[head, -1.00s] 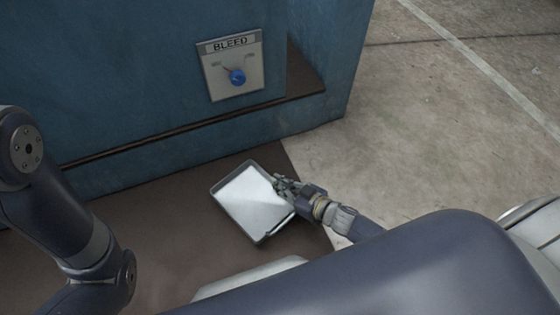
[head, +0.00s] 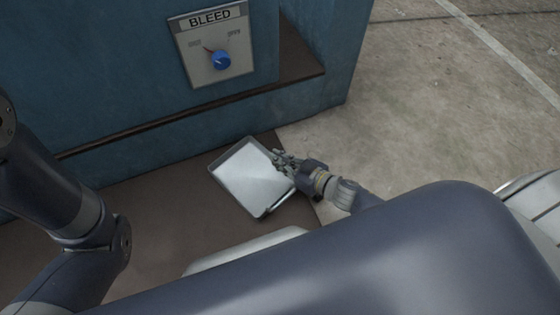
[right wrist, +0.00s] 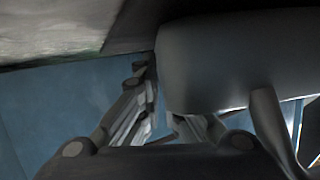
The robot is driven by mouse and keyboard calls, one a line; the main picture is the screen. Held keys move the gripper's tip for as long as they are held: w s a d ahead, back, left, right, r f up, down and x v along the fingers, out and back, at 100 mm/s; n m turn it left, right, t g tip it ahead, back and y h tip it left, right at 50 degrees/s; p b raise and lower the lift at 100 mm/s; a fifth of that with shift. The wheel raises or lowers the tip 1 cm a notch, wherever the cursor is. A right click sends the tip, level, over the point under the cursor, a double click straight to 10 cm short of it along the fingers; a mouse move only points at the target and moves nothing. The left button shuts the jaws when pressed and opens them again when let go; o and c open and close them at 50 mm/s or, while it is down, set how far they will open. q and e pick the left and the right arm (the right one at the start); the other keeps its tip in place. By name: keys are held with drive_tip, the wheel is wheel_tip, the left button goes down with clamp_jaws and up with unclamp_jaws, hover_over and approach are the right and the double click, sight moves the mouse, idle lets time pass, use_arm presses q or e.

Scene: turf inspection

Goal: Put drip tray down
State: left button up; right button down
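The drip tray (head: 242,182) is a shallow rectangular pan with a pale inside and a dark rim, over the brown mat beside the blue machine. My right gripper (head: 281,160) is at its right edge and shut on it. The tray looks about level; I cannot tell whether it touches the mat. In the right wrist view the fingers (right wrist: 158,122) show near a large smooth grey shape, and the grip itself is partly hidden. My left arm shows at the left of the head view, its gripper out of view.
The blue machine (head: 120,70) with a ledge stands behind the tray. It bears a BLEED panel (head: 212,42) with a blue knob (head: 221,60). The brown mat (head: 170,205) has free room left of the tray. Bare concrete (head: 410,90) lies to the right.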

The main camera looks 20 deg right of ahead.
idle(0.3)
drive_tip(key=shift+f, duration=0.15)
drive_tip(key=c, duration=1.8)
unclamp_jaws()
